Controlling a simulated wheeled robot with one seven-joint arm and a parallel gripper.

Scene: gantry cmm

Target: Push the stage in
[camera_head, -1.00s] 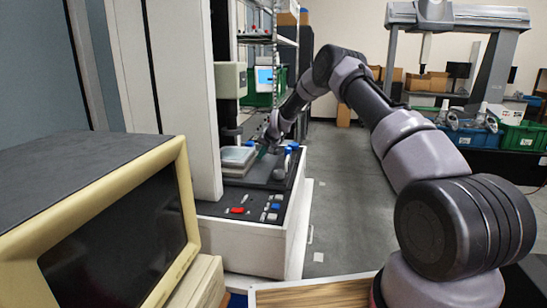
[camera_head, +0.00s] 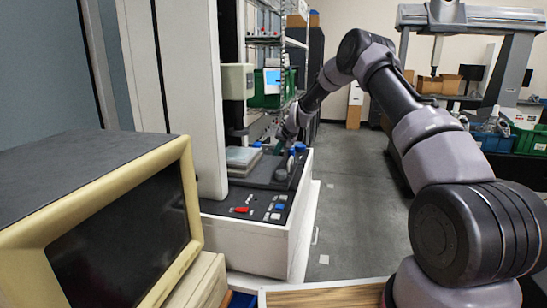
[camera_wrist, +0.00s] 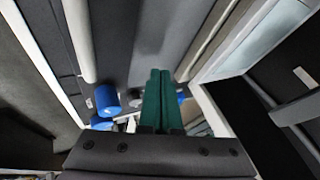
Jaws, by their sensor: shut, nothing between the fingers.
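The stage (camera_head: 241,158) is a light, flat plate in a frame on the white measuring machine, under its grey head. In the wrist view its pale plate and frame (camera_wrist: 262,40) show at the upper right. My gripper (camera_head: 282,146) is at the back right of the stage, small and partly hidden by my wrist in the head view. In the wrist view its green fingers (camera_wrist: 161,100) are together and empty, over the dark machine top beside the stage frame. I cannot tell whether they touch it.
Blue knobs (camera_wrist: 106,100) sit close to the fingers on the left. A control panel with a red button (camera_head: 241,210) is at the machine's front. An old beige monitor (camera_head: 185,210) stands at the near left. Open floor (camera_head: 350,200) lies to the right.

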